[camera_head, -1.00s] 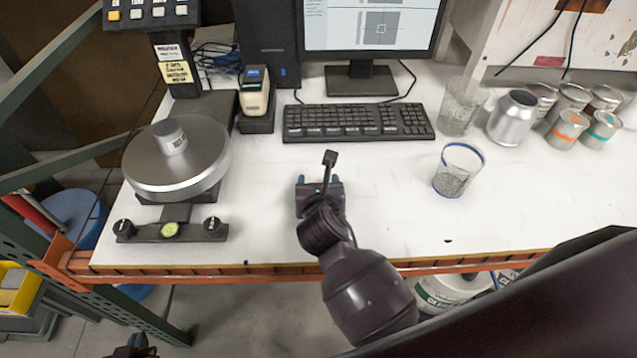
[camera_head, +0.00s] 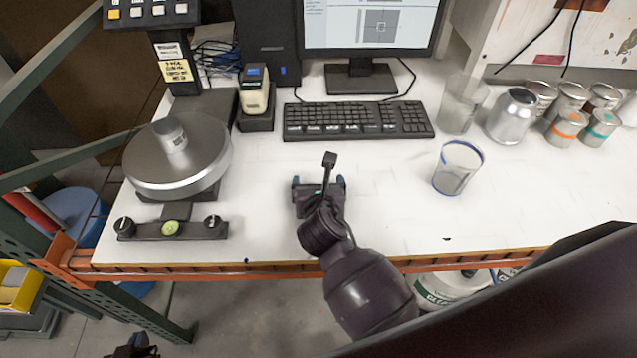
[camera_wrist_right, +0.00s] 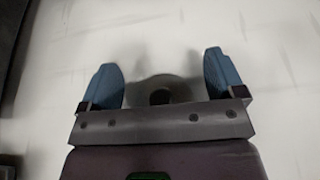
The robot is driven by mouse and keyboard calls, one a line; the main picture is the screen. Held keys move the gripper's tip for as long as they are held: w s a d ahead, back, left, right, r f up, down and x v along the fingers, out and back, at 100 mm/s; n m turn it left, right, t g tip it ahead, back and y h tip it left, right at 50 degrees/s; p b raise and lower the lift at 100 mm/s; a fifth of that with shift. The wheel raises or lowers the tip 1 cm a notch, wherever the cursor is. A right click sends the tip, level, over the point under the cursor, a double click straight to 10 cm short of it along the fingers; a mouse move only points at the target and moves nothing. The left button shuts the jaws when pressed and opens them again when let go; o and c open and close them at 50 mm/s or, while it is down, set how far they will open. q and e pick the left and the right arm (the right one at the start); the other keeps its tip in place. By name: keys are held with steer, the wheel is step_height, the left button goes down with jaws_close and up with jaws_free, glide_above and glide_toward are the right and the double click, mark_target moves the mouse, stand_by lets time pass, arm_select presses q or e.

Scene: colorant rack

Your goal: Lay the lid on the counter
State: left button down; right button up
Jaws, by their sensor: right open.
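My right gripper (camera_head: 318,181) is over the white counter (camera_head: 400,215), in front of the keyboard. Its two blue fingers are apart, and it also shows in the right wrist view (camera_wrist_right: 160,66). Between and beyond the fingers there, a blurred round grey shape (camera_wrist_right: 150,84) with a dark centre shows against the white counter. It may be the lid or partly a shadow; I cannot tell which. No lid is clearly seen in the head view, where the gripper covers that spot. My left gripper (camera_head: 133,346) is dark and cut off at the bottom edge; its jaws are unclear.
A keyboard (camera_head: 358,120) lies behind. A clear cup (camera_head: 457,168), a glass jar (camera_head: 461,103) and several cans (camera_head: 511,116) stand at right. Counter around my right gripper is clear.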

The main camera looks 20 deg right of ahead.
steer(key=shift+s+f, duration=0.1)
steer(key=shift+f, duration=0.15)
steer(key=shift+r, duration=0.35)
steer(key=v, duration=1.1)
steer(key=shift+d+r, duration=0.1)
steer(key=shift+r, duration=0.25)
steer(key=shift+s+r, duration=0.2)
steer(key=shift+s, duration=0.15)
